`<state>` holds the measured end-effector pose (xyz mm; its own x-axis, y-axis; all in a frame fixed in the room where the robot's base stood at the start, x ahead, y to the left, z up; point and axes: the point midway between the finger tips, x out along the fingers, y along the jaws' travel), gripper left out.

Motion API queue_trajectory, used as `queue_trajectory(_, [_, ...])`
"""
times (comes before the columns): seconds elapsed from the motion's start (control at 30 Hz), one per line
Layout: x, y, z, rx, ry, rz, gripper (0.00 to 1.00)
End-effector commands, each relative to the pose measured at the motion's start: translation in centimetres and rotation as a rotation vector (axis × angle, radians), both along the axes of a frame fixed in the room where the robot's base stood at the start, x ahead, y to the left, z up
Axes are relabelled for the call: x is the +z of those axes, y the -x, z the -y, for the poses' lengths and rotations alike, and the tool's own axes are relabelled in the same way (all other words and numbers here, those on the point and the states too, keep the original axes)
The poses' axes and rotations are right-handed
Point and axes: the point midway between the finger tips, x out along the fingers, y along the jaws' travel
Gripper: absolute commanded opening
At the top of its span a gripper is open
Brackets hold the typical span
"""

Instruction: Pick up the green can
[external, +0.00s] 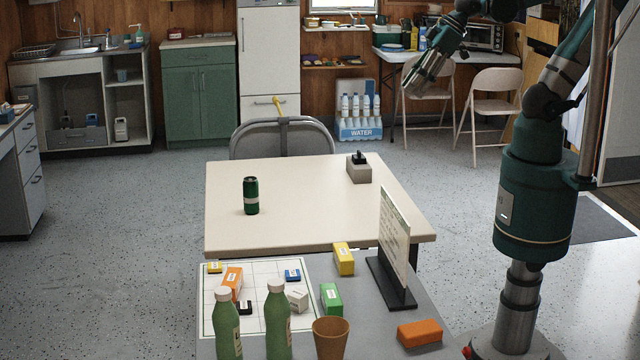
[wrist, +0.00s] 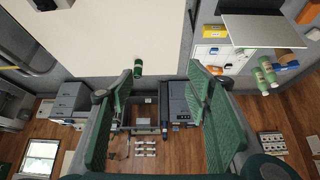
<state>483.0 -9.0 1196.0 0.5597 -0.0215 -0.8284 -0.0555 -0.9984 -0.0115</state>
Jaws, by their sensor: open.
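The green can (external: 251,196), dark green with a pale band, stands upright on the left part of the beige table (external: 300,222). In the wrist view the can (wrist: 138,67) shows small and distant, close to the tip of the left finger in the picture. My gripper (external: 412,90) is high above the floor, to the right of the can and well apart from it. In the wrist view its two green fingers (wrist: 166,72) are spread wide with nothing between them.
A grey block with a black top (external: 359,168) stands at the table's back right. The nearer grey table holds an upright sign board (external: 395,238), two green bottles (external: 278,325), a brown cup (external: 330,338) and several coloured blocks. A chair (external: 283,137) stands behind. Space around the can is clear.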

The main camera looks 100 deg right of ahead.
Motion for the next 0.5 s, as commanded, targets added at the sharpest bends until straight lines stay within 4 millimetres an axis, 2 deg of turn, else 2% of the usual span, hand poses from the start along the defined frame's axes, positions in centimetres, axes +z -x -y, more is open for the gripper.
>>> queue_trajectory(0.5, [0.3,-8.3,1.7,-0.095,-0.017,-0.041,0.48])
